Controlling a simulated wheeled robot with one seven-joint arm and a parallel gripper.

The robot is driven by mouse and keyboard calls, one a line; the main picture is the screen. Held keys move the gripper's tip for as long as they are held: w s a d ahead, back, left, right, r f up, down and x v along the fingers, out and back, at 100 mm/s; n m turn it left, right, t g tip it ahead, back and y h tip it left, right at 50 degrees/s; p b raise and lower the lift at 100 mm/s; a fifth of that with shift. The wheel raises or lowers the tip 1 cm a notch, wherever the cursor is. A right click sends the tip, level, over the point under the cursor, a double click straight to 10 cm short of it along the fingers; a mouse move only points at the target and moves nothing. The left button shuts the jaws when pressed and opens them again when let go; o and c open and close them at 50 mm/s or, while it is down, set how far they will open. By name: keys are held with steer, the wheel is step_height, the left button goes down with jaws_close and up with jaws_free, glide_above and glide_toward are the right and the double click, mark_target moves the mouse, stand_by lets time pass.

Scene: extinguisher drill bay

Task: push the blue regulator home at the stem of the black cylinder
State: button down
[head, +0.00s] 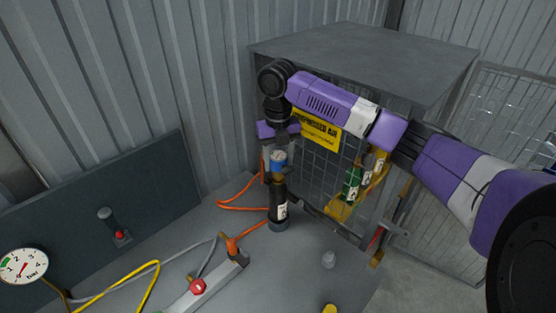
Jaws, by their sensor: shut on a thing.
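The black cylinder (279,213) stands upright on the grey surface near the front of the mesh cage, with a pale label on its side. The blue regulator (279,156) is directly above the cylinder's top, in line with it. My gripper (279,152) points down and is shut on the regulator. The gripper's fingers hide part of the regulator. The stem is small and partly hidden, so I cannot tell whether the regulator is seated on it.
A mesh cage (430,65) with a yellow sign (317,130) and several bottles stands right behind the cylinder. An orange hose (238,208) lies to the left. A manifold bar with a red knob (198,286) and a gauge (22,266) are nearer.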

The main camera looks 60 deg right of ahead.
steer(key=shift+f, duration=0.7)
stand_by(0.9)
steer(key=c, duration=0.6)
jaws_free()
steer(key=shift+r+b, duration=0.7)
steer(key=shift+r, duration=3.2)
